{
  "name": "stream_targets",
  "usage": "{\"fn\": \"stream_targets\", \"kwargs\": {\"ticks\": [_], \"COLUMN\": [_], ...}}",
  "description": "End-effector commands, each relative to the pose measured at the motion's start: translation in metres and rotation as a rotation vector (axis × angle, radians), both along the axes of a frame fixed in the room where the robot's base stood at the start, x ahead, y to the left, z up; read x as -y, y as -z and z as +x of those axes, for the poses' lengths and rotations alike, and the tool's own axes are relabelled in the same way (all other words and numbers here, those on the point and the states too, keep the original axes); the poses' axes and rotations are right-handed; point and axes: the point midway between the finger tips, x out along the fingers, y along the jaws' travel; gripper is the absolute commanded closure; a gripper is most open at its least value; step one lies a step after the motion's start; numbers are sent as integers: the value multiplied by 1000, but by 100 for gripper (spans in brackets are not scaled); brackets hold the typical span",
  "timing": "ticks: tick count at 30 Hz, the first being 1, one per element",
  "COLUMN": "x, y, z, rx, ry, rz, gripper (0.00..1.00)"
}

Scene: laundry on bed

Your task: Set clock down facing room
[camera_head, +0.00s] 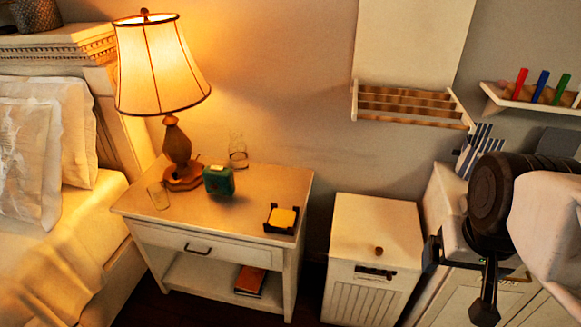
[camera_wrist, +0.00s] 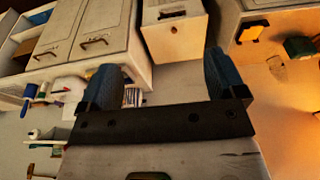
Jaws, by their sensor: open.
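A small green box-shaped clock (camera_head: 218,180) stands upright on the nightstand (camera_head: 265,186), just right of the lamp base. It is too small and dim to tell which way its dial faces. The clock also shows at the right edge of the wrist view (camera_wrist: 299,47). My gripper (camera_head: 459,278) is at the right of the head view, well right of the nightstand and apart from the clock. In the wrist view its two blue-padded fingers (camera_wrist: 162,80) are spread with nothing held between them.
The lit lamp (camera_head: 163,70) stands close to the clock. Glasses (camera_head: 158,195) (camera_head: 238,152) and a black holder with yellow notes (camera_head: 281,219) share the nightstand. A white cabinet (camera_head: 376,235) stands between nightstand and gripper. A wall rack (camera_head: 410,104) hangs above. The nightstand's front middle is clear.

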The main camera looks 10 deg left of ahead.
Motion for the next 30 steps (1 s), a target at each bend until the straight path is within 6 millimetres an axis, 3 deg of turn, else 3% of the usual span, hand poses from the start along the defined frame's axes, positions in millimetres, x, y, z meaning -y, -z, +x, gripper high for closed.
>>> {"fn": "stream_targets", "kwargs": {"ticks": [5,11,30], "x": [-4,-16,-93], "y": [-4,-14,-37], "z": [11,41,185], "rx": [-1,-5,-8], "ry": [-25,-95,-423], "rz": [2,10,39], "gripper": [11,11,11]}}
